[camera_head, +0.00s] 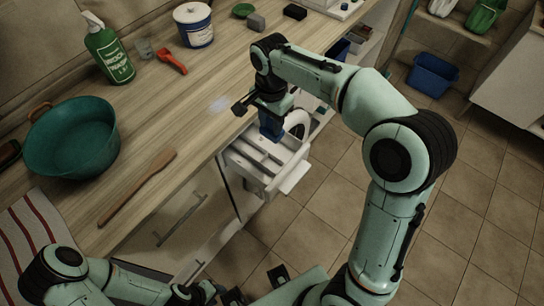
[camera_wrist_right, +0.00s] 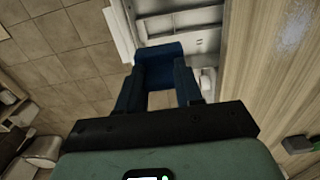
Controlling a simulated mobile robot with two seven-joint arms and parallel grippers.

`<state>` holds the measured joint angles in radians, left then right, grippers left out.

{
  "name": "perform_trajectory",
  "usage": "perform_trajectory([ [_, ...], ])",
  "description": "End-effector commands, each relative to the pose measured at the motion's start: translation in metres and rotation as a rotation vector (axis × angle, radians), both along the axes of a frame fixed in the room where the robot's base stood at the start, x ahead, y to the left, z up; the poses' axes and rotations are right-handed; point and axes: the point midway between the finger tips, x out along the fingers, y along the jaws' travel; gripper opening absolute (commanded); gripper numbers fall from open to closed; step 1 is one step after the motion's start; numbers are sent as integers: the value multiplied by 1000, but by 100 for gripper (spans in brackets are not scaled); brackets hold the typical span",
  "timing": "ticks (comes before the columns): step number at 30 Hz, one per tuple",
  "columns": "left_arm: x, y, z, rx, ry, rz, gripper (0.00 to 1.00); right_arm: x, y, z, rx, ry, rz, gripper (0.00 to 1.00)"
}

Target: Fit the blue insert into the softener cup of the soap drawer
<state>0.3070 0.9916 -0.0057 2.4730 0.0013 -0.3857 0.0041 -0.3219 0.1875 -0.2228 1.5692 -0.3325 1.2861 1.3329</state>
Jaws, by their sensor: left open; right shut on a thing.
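The blue insert (camera_head: 271,127) is held in my right gripper (camera_head: 271,112), upright above the open soap drawer (camera_head: 247,164). In the right wrist view, the blue insert (camera_wrist_right: 158,51) sits between the fingertips, with part of the white drawer (camera_wrist_right: 178,22) beyond it. The drawer has several white compartments; I cannot tell for sure which is the softener cup, and the insert and gripper hide part of the drawer. I cannot tell whether the insert touches the drawer. My left gripper (camera_head: 256,287) is open and empty at the bottom of the head view, away from the drawer.
The wooden counter (camera_head: 200,110) lies left of the drawer. On it are a green basin (camera_head: 72,150), a wooden spatula (camera_head: 137,187), a green bottle (camera_head: 108,52), a red scoop (camera_head: 171,62) and a white-blue tub (camera_head: 194,28). Open tiled floor (camera_head: 310,215) lies right of the drawer.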

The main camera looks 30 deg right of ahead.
Motion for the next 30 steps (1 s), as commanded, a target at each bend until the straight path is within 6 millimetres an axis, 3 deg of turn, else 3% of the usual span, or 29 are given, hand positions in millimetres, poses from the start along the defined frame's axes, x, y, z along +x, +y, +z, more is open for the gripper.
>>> perform_trajectory([
  [3,-5,0,-8,0,6,1,43,-2,-1,-35,-1,8,-2,6],
  [12,-10,0,-19,0,12,0,43,-2,0,-113,-1,7,-1,6],
  [30,-13,0,-25,0,15,0,43,-1,0,-184,-1,3,-1,6],
])
